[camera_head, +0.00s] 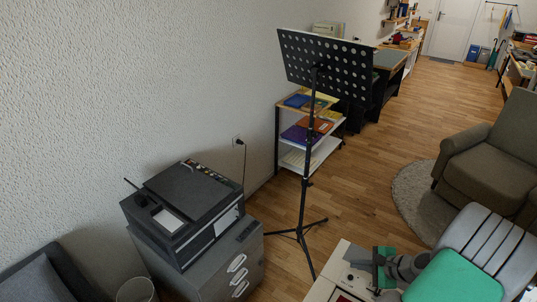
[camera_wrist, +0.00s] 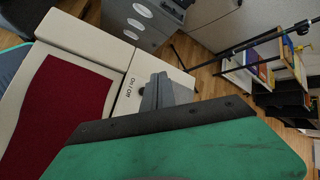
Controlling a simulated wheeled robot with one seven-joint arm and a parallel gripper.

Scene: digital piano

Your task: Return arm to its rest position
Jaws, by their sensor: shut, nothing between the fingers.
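My gripper (camera_head: 358,257) is at the bottom right of the head view, folded in close over my own beige base. In the wrist view my gripper (camera_wrist: 165,88) shows its grey fingers shut together, with nothing held. Behind them are a dark bar and the green housing of my wrist. Below the fingers is the beige top of my base with its dark red panel. The green and grey links of my arm fill the lower right of the head view. The exact gap between the fingers and my base is hard to tell.
A printer (camera_head: 187,210) stands on a grey drawer cabinet (camera_head: 232,262) by the left wall. A music stand (camera_head: 309,150) rises ahead, before a shelf (camera_head: 318,158). An armchair (camera_head: 490,150) stands on a round rug (camera_head: 415,203) at right. Wooden floor (camera_head: 375,175) lies clear between.

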